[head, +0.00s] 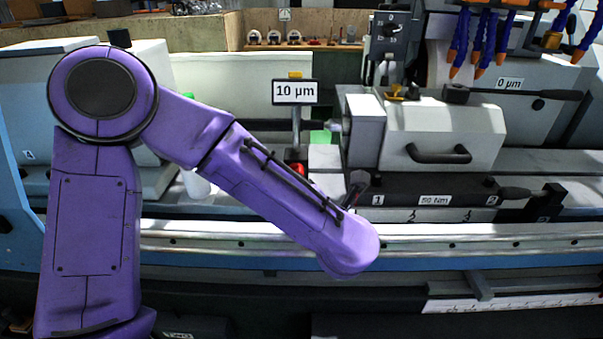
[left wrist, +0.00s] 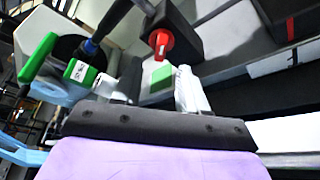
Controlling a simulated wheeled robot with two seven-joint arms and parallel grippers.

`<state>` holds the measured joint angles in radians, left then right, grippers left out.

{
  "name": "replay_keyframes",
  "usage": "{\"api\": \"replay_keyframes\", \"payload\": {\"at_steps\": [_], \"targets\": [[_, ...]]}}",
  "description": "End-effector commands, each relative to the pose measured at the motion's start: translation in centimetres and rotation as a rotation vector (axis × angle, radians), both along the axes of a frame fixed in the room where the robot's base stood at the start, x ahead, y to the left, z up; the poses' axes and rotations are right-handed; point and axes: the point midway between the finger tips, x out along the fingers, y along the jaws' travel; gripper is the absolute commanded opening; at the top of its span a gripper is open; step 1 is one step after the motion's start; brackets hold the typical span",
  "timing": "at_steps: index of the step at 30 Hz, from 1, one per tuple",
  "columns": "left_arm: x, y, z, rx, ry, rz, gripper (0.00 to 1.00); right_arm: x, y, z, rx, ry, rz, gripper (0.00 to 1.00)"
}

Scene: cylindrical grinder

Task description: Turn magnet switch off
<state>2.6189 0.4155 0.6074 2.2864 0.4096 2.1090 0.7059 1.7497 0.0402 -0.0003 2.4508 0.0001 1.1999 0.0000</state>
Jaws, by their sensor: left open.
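A red knob (head: 297,168) sits on a dark block at the foot of the post carrying the "10 µm" sign (head: 295,91); I take it for the magnet switch. In the left wrist view the red knob (left wrist: 160,43) sticks out from the black block (left wrist: 176,30), beyond my fingertips and near the top of the picture. My left gripper (left wrist: 158,88) is open, with a finger on each side and nothing visible between them but a green patch behind. The knob appears apart from both fingers.
A grey housing with a black handle (head: 438,154) stands right of the post, above a black "50 Nm" bar (head: 432,200). A long metal rail (head: 460,240) runs along the front. Blue and orange hoses (head: 480,45) hang at upper right. The left wrist view shows a green-handled part (left wrist: 38,58).

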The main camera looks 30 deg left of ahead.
Motion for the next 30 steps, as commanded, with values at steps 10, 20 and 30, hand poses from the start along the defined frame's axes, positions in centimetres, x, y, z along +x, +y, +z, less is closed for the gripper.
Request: {"api": "replay_keyframes", "payload": {"at_steps": [10,20,30], "targets": [[3.4,4.1,-1.2,0.000,0.002,0.000,0.43,0.0,0.0,1.5,0.000,-0.001,0.000,0.40],[3.6,4.2,-1.3,0.001,0.001,-0.003,0.23,0.0,0.0,1.5,0.000,-0.001,0.000,0.40],[3.6,4.1,-1.3,-0.007,-0.004,-0.003,0.00,0.0,0.0,1.3,0.000,-0.001,0.000,0.40]]}}
